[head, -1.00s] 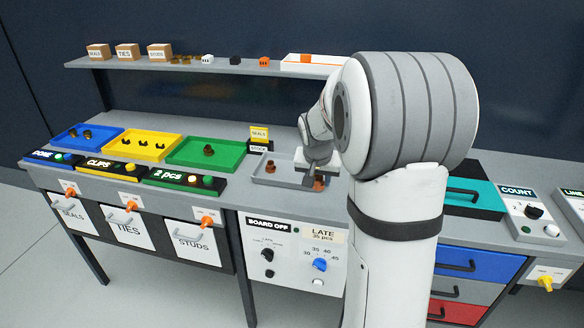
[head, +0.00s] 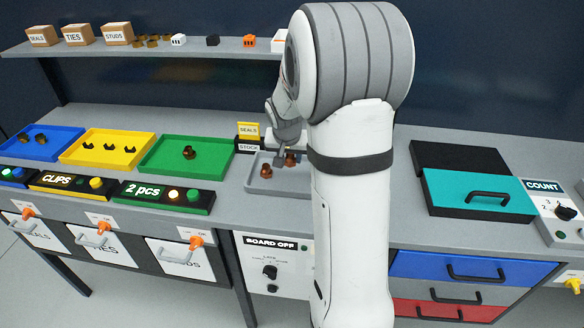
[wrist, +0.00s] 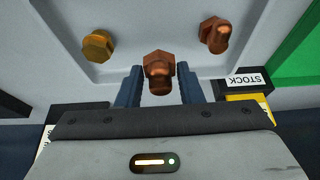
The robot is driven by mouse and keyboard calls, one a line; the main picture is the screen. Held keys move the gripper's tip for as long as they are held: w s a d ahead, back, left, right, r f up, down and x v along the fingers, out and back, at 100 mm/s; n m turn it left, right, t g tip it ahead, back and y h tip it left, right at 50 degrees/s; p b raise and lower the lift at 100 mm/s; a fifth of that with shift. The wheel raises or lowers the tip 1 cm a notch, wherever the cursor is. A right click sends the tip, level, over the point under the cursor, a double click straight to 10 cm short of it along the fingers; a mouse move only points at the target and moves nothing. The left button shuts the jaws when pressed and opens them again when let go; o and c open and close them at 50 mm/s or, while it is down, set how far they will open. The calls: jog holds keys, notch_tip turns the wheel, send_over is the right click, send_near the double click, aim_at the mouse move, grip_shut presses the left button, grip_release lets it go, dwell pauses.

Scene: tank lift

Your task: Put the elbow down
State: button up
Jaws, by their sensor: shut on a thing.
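My gripper (head: 287,160) is over the grey stock tray (head: 252,187) on the bench. In the wrist view its two dark fingers (wrist: 160,88) are shut on a copper-brown elbow (wrist: 159,69) with a hexagonal end. I cannot tell whether the held elbow touches the tray floor. A second copper elbow (wrist: 215,35) lies apart in the tray, right in the wrist view; it also shows in the head view (head: 265,171). A brass hexagonal fitting (wrist: 98,45) lies left in the wrist view. My arm hides the tray's right part in the head view.
The yellow-and-black stock sign (head: 248,138) stands close behind the tray. A green tray (head: 165,158) with one dark piece, a yellow tray (head: 80,155) and a blue tray (head: 20,147) stand left. A teal-lidded box (head: 450,190) stands right. A shelf (head: 190,48) runs behind.

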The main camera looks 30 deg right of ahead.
aim_at(292, 176)
notch_tip(292, 176, down, 5)
jog(key=shift+d+f, duration=0.15)
dwell(0.3)
jog(key=o, duration=1)
jog(key=shift+s, duration=0.1)
